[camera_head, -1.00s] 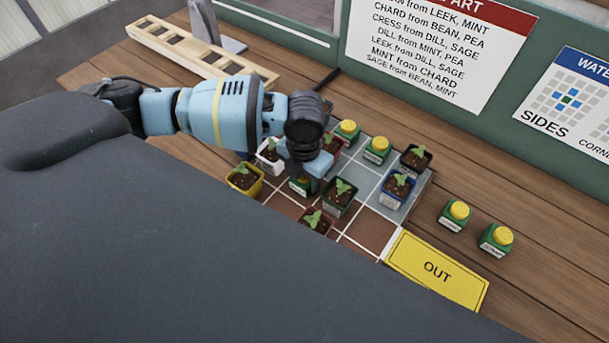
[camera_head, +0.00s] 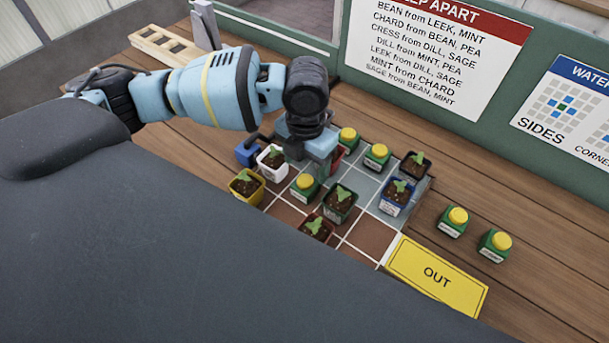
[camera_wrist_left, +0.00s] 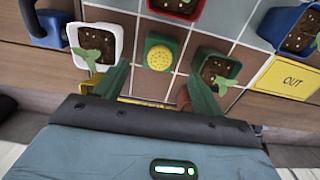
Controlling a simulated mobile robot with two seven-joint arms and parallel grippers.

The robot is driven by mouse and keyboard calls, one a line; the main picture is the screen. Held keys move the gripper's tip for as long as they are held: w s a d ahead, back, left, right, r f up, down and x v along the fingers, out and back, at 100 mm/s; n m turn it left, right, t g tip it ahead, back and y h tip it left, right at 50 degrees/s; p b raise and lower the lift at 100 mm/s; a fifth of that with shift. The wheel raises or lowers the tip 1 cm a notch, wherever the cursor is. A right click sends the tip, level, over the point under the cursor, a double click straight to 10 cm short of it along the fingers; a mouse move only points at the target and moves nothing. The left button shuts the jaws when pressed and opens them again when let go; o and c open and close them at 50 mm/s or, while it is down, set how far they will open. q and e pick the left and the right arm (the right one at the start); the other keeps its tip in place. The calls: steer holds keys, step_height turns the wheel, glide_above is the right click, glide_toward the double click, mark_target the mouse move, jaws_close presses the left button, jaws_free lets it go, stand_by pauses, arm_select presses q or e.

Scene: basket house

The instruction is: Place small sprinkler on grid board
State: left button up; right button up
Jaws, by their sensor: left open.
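The grid board (camera_head: 361,232) lies on the wooden table, with pale and reddish-brown squares. A small green sprinkler with a yellow top (camera_head: 305,186) stands upright on it, between the white pot and a dark green pot; it also shows in the left wrist view (camera_wrist_left: 160,52). My left gripper (camera_head: 322,170) is above and behind this sprinkler, open and empty. In the left wrist view its fingers (camera_wrist_left: 160,88) are spread apart, clear of the sprinkler. Two more sprinklers (camera_head: 348,138) (camera_head: 377,155) stand at the board's back. My right gripper is out of view.
Two sprinklers (camera_head: 454,218) (camera_head: 495,243) stand on the table right of the board. Seedling pots, including the white (camera_head: 271,160), yellow (camera_head: 246,184) and blue (camera_head: 396,195) ones, crowd the board area. A yellow OUT card (camera_head: 437,273) lies in front. A blue can (camera_head: 247,153) stands at left.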

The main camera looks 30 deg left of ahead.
mark_target(305, 180)
arm_select(q)
steer(key=shift+r, duration=2)
